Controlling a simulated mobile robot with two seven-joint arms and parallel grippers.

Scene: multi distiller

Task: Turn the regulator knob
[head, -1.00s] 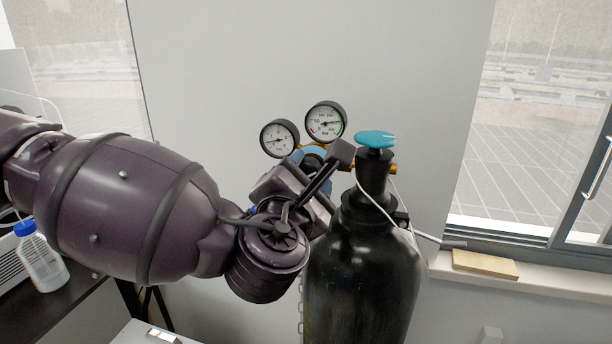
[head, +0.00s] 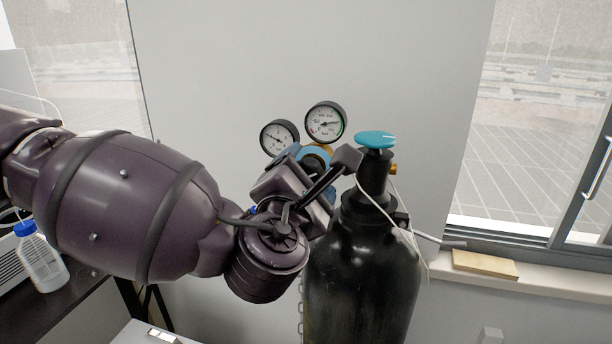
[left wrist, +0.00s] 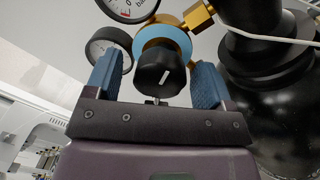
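The black regulator knob (left wrist: 160,72) shows in the left wrist view in front of the regulator's blue ring (left wrist: 141,40). My left gripper (left wrist: 157,78) is open, with one blue finger pad on each side of the knob. A gap shows between the knob and the left-hand pad; the right-hand pad is closer, and I cannot tell if it touches. In the head view my left gripper (head: 316,172) covers the knob, and the blue and brass regulator (head: 317,154) shows just behind it. My right gripper is in neither view.
Two round gauges (head: 326,122) sit above the regulator. The black gas cylinder (head: 362,265) with a teal valve handle (head: 375,139) stands right of my gripper. A white cable (head: 378,206) hangs by its neck. A blue-capped bottle (head: 40,260) stands at the left.

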